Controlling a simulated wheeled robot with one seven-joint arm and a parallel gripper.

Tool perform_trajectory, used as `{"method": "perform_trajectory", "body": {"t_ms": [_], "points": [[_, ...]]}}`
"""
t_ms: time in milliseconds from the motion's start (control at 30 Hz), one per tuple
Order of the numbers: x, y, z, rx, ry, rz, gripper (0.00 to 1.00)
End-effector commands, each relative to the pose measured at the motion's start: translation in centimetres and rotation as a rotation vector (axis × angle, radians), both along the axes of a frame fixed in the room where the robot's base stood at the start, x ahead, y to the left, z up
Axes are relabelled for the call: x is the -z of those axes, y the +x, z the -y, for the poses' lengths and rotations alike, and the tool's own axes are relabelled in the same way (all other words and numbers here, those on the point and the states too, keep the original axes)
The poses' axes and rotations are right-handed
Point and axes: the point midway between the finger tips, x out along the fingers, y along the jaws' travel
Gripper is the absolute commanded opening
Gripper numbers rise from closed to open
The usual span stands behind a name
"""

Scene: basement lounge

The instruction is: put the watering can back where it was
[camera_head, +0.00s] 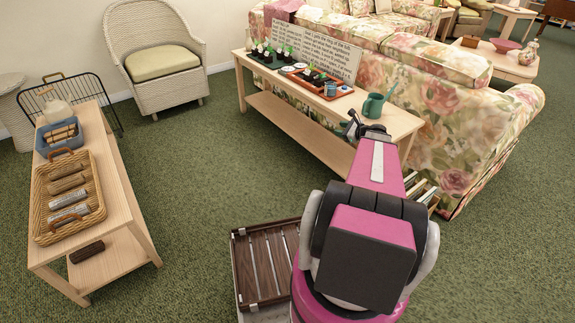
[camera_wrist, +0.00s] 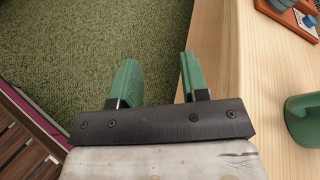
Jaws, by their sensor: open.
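The green watering can (camera_head: 374,105) stands upright on the right part of the long wooden table (camera_head: 385,118) behind the sofa. Its spout points up and to the right. Part of it also shows at the right edge of the wrist view (camera_wrist: 303,120). My gripper (camera_head: 353,128) is near the table's front edge, left of and in front of the can. In the wrist view its two green fingers (camera_wrist: 158,78) are apart, with nothing but carpet between them. The gripper and the can do not touch.
A dark tray (camera_head: 268,62) and an orange tray (camera_head: 315,82) with small pots stand left of the can, before two text cards (camera_head: 318,52). A low table (camera_head: 125,215) with a wicker basket (camera_head: 98,190) stands at left.

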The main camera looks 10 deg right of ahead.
Motion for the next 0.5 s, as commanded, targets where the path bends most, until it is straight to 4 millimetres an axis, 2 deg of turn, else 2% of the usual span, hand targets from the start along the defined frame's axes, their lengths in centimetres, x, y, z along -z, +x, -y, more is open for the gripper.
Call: {"method": "perform_trajectory", "body": {"t_ms": [33,200,300,500], "points": [[0.1,-0.4,-3.4,-0.088,-0.089,-0.01,0.42],[1.5,-2.1,-11.8,-0.385,-0.392,-0.03,0.42],[2.2,-3.7,-16.0,-0.57,-0.561,-0.029,0.42],[3.1,-7.5,-22.6,-0.952,-0.889,-0.006,0.42]]}}
